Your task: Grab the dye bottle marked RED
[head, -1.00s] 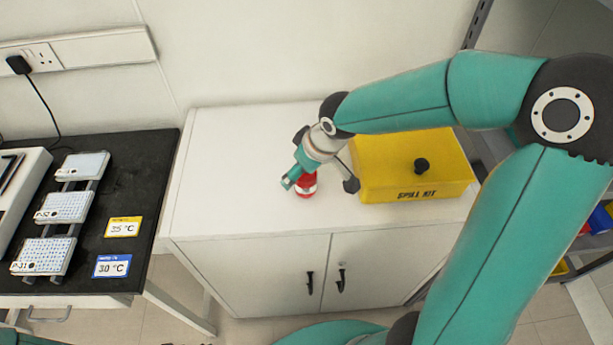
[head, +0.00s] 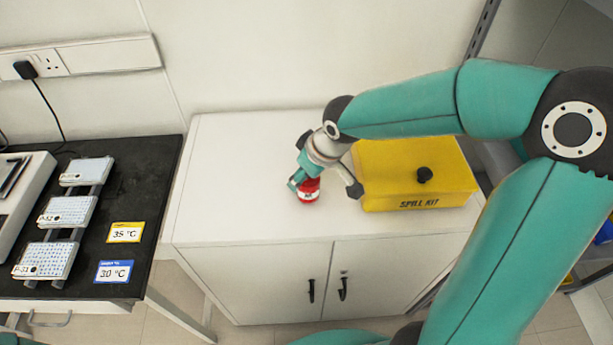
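A small red bottle (head: 309,192) with a white label stands on top of the white cabinet (head: 235,190), left of the yellow spill kit box. The lettering on its label is too small to read. My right gripper (head: 308,180) reaches down over the bottle from the upper right and hides its upper part. Its fingers are partly hidden, and I cannot tell whether they are closed on the bottle. My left gripper is not in view.
The yellow spill kit box (head: 410,178) with a black knob stands right beside my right gripper. A black bench (head: 110,190) with several plates and temperature cards is at the left. The cabinet top left of the bottle is clear.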

